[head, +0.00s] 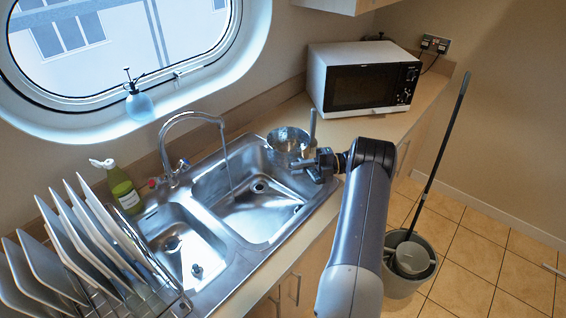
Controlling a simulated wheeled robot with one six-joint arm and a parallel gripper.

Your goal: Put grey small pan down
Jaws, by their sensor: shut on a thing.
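The grey small pan (287,140) is a shiny metal pan with an upright handle (312,124) on its right side. It is at the right end of the sink, by the counter in front of the microwave. My gripper (312,164) is at the pan's near right side and is shut on it. My arm comes in from the lower right and hides part of the counter. I cannot tell whether the pan's base touches the sink edge or counter.
The double sink (255,210) has water running from the tap (190,125). A microwave (362,78) stands at the back of the counter. A plate rack (150,275) and green bottle (124,190) are at left. A mop bucket (408,262) stands on the floor.

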